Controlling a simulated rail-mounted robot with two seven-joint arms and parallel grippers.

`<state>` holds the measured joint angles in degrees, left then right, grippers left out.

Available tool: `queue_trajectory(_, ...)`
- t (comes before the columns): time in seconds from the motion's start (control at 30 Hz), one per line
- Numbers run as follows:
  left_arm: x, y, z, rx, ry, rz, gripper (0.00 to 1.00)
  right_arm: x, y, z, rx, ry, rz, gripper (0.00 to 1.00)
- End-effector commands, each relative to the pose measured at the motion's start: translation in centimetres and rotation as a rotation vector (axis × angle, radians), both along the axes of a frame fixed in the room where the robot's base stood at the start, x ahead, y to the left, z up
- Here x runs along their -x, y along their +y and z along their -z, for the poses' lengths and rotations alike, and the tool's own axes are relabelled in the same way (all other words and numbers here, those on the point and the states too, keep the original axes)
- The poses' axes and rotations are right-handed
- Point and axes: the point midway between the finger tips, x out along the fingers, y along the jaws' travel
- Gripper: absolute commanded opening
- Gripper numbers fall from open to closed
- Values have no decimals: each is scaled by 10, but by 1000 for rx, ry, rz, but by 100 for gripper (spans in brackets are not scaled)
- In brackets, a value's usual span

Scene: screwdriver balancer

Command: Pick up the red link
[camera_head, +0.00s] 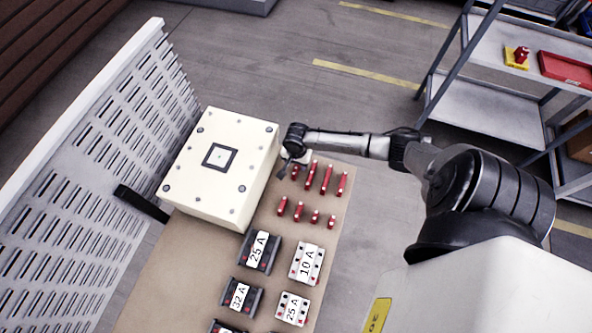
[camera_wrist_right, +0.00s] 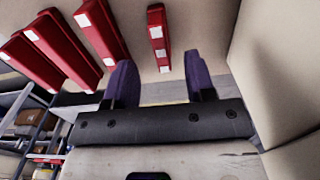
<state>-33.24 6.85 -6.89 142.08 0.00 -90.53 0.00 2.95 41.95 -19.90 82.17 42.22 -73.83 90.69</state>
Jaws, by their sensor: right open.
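Several red links stand in two rows on the brown table: a far row with a link (camera_head: 326,178) and a near row with a link (camera_head: 298,211). My right gripper (camera_head: 286,169) is at the left end of the far row, beside the cream box. In the right wrist view, my right gripper (camera_wrist_right: 160,78) has its two dark fingers spread with nothing between them. A single red link (camera_wrist_right: 157,38) with white patches lies beyond the gap between the fingertips, apart from them. Longer red links (camera_wrist_right: 101,30) are to its left. My left gripper is out of view.
The cream box (camera_head: 221,160) stands close left of the right gripper; its wall also shows in the wrist view (camera_wrist_right: 282,75). Breakers, one marked 10 A (camera_head: 307,263), sit on the near table (camera_head: 181,277). A slotted panel (camera_head: 93,185) is left; a shelf cart (camera_head: 487,108) is right.

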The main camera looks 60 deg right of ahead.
Motion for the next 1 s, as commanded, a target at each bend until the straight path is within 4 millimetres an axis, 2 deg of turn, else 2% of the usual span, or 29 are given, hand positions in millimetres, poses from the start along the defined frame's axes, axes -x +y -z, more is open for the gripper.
queue_trajectory(0.3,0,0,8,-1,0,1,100,-1,2,40,0,1,0,50)
queue_trajectory(0.7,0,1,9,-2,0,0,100,-1,2,47,1,0,-1,49)
queue_trajectory(1.0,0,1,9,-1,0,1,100,-1,2,47,1,0,-1,20)
